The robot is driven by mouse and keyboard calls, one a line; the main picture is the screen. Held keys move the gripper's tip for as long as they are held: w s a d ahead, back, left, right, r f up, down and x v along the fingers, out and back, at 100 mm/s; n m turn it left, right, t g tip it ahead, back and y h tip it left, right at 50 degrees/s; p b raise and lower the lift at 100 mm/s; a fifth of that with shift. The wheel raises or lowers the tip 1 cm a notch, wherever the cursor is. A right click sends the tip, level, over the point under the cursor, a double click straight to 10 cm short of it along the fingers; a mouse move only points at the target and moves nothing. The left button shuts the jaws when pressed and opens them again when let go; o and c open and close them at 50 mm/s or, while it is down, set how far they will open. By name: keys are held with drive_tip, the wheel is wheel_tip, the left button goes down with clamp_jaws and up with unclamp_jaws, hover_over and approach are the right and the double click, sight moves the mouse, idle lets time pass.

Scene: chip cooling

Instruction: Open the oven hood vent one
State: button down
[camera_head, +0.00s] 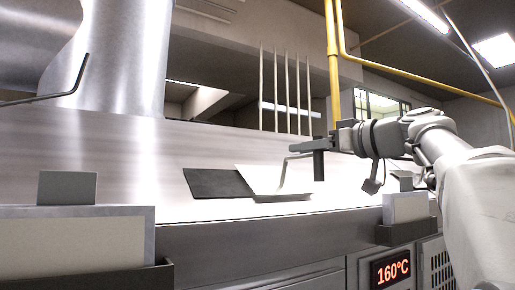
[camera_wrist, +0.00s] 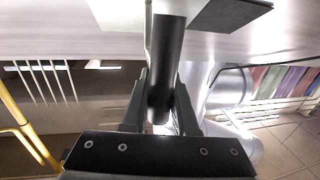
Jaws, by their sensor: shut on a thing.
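The vent one on the sloping metal hood shows in the head view as a pale flat plate (camera_head: 268,179) beside a dark rectangle (camera_head: 215,183). A thin bent rod (camera_head: 284,172) rises from the plate and ends in a dark cylindrical handle (camera_head: 319,166). My gripper (camera_head: 318,146) is at the top of this handle. In the wrist view, the handle (camera_wrist: 167,55) lies between the two fingers of my gripper (camera_wrist: 160,95), which is shut on it. The pale plate (camera_wrist: 118,12) and dark rectangle (camera_wrist: 228,13) show beyond. Part of the handle is hidden by the fingers.
Another bent dark rod (camera_head: 50,97) sticks in at the far left. A display (camera_head: 390,269) reading 160°C sits on the front below. Pale boxes stand at left (camera_head: 75,243) and right (camera_head: 405,207). A yellow pipe (camera_head: 333,60) runs down behind my arm.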

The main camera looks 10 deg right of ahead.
drive_tip(key=c, duration=0.7)
unclamp_jaws()
drive_tip(key=shift+s, duration=0.1)
drive_tip(key=b+v, duration=0.2)
drive_tip(key=v, duration=1.5)
drive_tip(key=shift+r, duration=0.1)
